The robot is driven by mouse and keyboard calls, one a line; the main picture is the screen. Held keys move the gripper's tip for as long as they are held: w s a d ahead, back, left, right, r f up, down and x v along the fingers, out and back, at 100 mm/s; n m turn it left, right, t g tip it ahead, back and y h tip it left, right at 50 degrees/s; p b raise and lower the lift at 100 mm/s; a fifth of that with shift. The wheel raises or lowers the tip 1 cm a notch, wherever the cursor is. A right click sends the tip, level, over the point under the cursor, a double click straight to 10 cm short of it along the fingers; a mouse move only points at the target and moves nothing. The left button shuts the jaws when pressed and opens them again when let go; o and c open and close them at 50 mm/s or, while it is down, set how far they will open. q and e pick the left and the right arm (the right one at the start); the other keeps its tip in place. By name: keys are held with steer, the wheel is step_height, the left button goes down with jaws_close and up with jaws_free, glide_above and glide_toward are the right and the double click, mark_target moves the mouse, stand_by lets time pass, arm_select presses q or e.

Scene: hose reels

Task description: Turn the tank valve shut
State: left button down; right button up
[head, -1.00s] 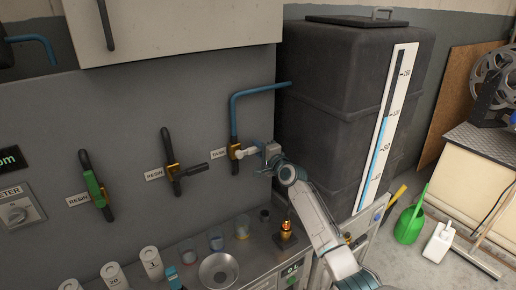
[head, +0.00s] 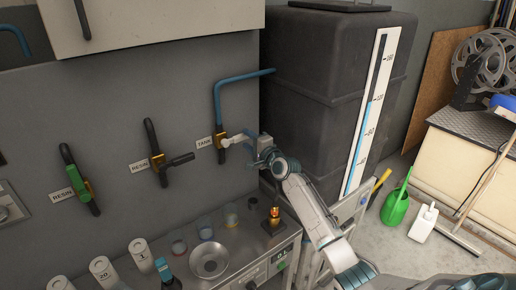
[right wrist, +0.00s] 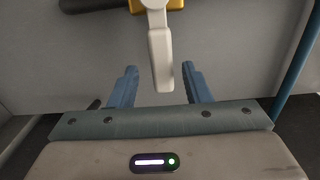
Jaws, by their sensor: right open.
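The tank valve (head: 221,142) is a brass body on the blue pipe, beside a TANK label (head: 204,143) on the grey wall. Its white lever (head: 234,139) sticks out to the right, across the upright pipe. My right gripper (head: 252,144) is at the lever's free end. In the right wrist view the lever (right wrist: 161,58) comes down from the brass body (right wrist: 176,5), its tip between the two blue fingers of my open gripper (right wrist: 159,76). Gaps show on both sides of the lever. My left gripper is not in view.
Two RESIN valves, one with a green lever (head: 77,183) and one with a black lever (head: 180,160), are on the wall to the left. The dark tank (head: 312,95) with its level gauge (head: 367,110) stands at right. A bench (head: 235,270) with several cups is below.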

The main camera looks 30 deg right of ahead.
steer(key=s+d, duration=0.1)
steer(key=s, duration=0.6)
steer(key=shift+s, duration=0.3)
